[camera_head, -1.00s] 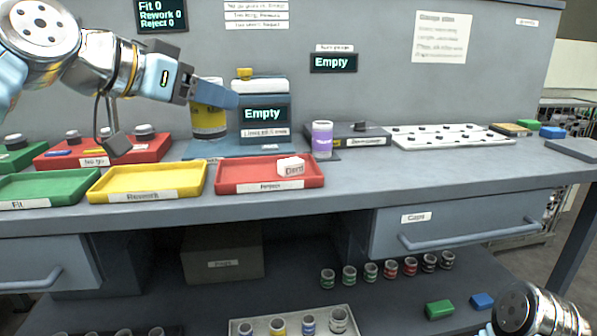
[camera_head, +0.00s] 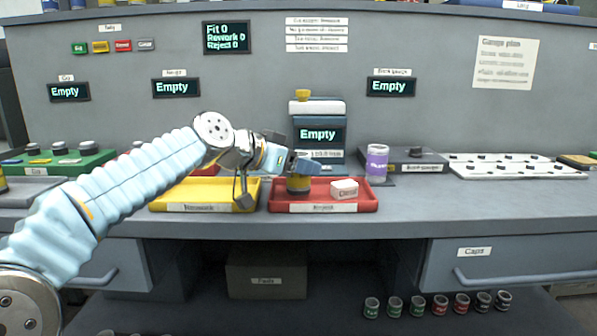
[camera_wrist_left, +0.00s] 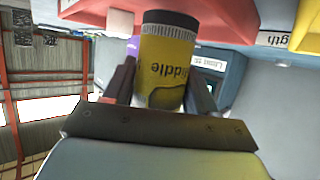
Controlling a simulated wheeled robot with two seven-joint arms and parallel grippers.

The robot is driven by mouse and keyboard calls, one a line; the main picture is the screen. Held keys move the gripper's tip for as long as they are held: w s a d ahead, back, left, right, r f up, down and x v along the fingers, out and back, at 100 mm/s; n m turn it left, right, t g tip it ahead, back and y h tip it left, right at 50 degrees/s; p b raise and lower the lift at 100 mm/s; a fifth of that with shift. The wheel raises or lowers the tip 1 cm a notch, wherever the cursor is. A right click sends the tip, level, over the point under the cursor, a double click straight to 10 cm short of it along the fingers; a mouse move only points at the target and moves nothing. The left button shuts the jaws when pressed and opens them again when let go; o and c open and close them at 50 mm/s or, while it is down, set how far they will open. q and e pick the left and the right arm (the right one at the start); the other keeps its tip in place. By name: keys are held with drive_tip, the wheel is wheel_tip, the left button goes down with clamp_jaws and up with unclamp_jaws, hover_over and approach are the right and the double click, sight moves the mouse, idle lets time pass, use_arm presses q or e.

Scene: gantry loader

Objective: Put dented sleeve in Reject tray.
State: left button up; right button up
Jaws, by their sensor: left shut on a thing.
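The sleeve is a yellow cylinder with a dark end and a knurled silver band. In the left wrist view the sleeve (camera_wrist_left: 166,62) stands between the two fingers and its label reads "iddle". My left gripper (camera_head: 299,168) is shut on the sleeve (camera_head: 298,184). It holds the sleeve upright over the left part of the red Reject tray (camera_head: 322,208); I cannot tell whether the sleeve touches the tray floor. A white block with a red label (camera_head: 344,189) sits in the tray's right part. My right gripper is not in view.
The yellow Rework tray (camera_head: 205,208) lies left of the red tray. A purple-and-white cylinder (camera_head: 377,163) stands to the right, beside a dark gauge box (camera_head: 415,160). A blue-grey device reading "Empty" (camera_head: 319,134) stands behind. A white pegged board (camera_head: 515,167) lies far right.

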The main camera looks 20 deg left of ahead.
use_arm(q)
drive_tip(key=shift+f, duration=0.4)
drive_tip(key=shift+f, duration=0.2)
drive_tip(key=o, duration=1.3)
drive_tip(key=shift+o, duration=0.2)
drive_tip(key=shift+r, duration=0.2)
drive_tip(key=b+v, duration=0.1)
drive_tip(key=v, duration=1.1)
drive_tip(key=shift+f, duration=0.1)
